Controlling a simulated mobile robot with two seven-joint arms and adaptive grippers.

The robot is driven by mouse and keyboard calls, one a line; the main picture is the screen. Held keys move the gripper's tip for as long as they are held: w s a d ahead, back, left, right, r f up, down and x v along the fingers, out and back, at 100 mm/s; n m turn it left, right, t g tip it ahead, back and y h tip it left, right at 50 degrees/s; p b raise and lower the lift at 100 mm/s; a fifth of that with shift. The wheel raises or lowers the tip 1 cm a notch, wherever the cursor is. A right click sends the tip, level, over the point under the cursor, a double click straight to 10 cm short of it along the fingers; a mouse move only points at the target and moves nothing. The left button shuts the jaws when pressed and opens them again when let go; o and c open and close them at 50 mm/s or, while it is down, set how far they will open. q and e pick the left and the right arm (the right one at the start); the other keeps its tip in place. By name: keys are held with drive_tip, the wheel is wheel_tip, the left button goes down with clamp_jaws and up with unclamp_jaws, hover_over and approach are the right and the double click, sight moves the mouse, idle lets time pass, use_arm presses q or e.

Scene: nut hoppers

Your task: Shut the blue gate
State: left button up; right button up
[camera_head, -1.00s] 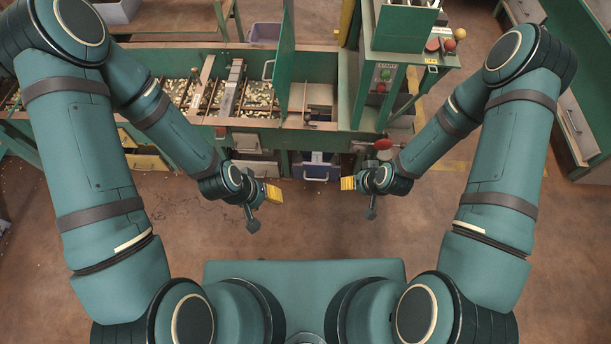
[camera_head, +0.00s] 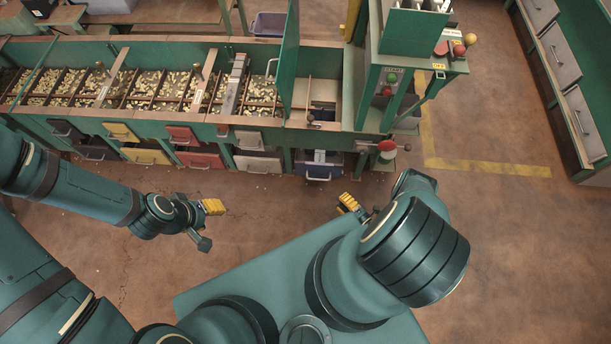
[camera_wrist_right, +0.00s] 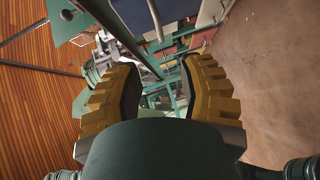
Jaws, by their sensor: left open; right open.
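In the head view, the blue gate (camera_head: 319,172) is a dark blue drawer-like front with a pale handle, low on the green hopper bench, right of the white ones. I cannot tell how far it stands out. My right gripper (camera_head: 348,204) is open and empty, below and right of it in the picture, apart from it. Its yellow fingers also show spread in the right wrist view (camera_wrist_right: 160,90), with nothing between them. My left gripper (camera_head: 213,207) is open and empty over bare floor, left of the blue gate.
The bench carries yellow (camera_head: 147,156), red (camera_head: 199,160) and white (camera_head: 257,163) fronts beside the blue gate. A red knob (camera_head: 387,146) juts out to its right. Nuts fill the trays (camera_head: 150,88) above. Brown floor (camera_head: 270,205) lies clear before the bench.

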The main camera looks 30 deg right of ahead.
drive_tip(key=b+x, duration=0.2)
drive_tip(key=x, duration=1.1)
drive_tip(key=shift+w+a+f, duration=0.1)
drive_tip(key=shift+w+a, duration=0.1)
drive_tip(key=shift+w, duration=0.1)
clamp_jaws()
